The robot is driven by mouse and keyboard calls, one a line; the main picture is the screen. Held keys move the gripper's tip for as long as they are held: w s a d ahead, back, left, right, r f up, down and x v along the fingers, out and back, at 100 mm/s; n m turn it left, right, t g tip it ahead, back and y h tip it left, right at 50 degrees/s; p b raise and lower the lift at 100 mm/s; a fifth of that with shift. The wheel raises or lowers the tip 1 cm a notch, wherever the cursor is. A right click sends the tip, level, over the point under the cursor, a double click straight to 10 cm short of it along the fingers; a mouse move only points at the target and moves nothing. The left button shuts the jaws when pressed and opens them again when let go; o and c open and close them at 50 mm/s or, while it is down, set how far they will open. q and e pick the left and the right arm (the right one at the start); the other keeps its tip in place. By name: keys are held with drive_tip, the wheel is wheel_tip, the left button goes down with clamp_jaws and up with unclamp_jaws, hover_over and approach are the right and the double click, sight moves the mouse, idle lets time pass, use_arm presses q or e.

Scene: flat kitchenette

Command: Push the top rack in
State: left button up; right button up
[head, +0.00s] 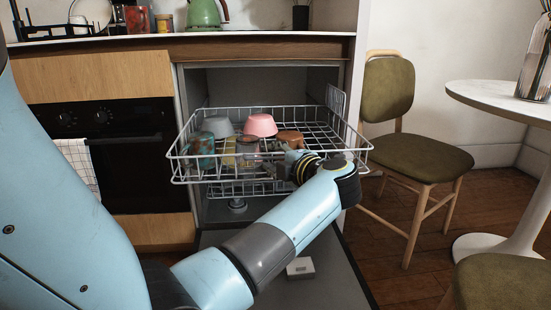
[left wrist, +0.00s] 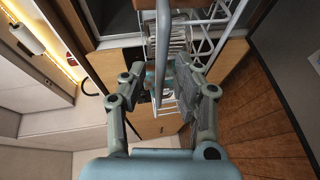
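The top rack (head: 180,172) is a white wire basket, pulled out of the open dishwasher (head: 258,80). It holds a pink bowl (head: 260,125), a grey-white bowl (head: 218,127), a teal patterned cup (head: 201,150), a brown bowl (head: 290,138) and other cups. My left gripper (head: 288,166) is at the rack's front, right of the middle. In the left wrist view its two fingers (left wrist: 164,90) stand apart, with the rack's front wires (left wrist: 205,48) close by. Whether the fingers touch the wire is unclear. My right gripper is out of view.
The dishwasher door (head: 325,285) lies open below the rack, with a small white block (head: 300,267) on it. An oven (head: 125,150) stands left. A green-cushioned chair (head: 415,155) and round white table (head: 500,98) stand right. A lower rack (head: 240,188) sits inside.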

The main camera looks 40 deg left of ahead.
use_arm(q)
clamp_jaws()
idle(0.4)
